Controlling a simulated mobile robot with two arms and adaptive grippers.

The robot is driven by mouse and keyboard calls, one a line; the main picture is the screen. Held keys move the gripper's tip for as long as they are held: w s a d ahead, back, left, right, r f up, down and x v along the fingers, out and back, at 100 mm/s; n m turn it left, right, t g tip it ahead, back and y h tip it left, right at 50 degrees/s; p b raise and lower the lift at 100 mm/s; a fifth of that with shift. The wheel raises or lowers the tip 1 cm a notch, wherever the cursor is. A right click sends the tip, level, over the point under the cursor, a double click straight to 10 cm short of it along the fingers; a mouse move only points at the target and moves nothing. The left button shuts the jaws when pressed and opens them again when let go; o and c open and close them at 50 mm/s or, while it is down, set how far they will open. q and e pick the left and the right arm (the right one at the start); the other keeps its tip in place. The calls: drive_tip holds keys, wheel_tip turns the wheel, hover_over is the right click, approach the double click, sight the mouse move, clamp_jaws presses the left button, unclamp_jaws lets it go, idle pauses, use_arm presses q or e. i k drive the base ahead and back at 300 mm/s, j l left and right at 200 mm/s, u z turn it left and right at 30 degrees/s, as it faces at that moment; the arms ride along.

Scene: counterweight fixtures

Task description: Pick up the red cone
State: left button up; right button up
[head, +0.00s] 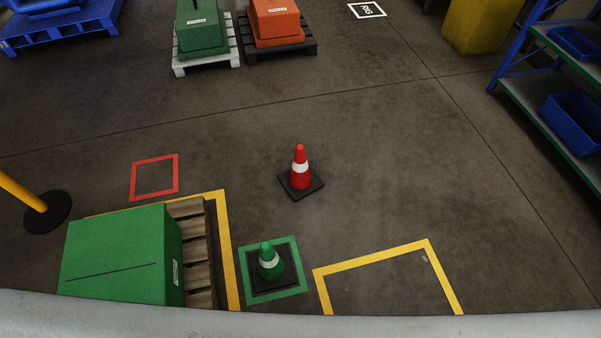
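The red cone (300,170) stands upright on the floor near the middle of the head view. It has a white band and a dark square base. Clear floor surrounds it, and nothing touches it. Neither of my grippers shows in the head view.
A green cone (268,263) stands inside a green floor square. A green block (122,257) sits on a wooden pallet (199,250) at lower left. An empty red square (154,177) and a yellow outline (372,258) mark the floor. A blue shelf (541,106) stands right.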

sight(300, 182)
drive_tip(key=i+l, duration=0.15)
drive_tip(key=l, duration=0.15)
drive_tip(key=i+l+u, duration=0.15)
drive_tip(key=i+l, duration=0.2)
drive_tip(key=l, duration=0.25)
drive_tip(key=i+l+u, duration=0.15)
drive_tip(key=l, duration=0.15)
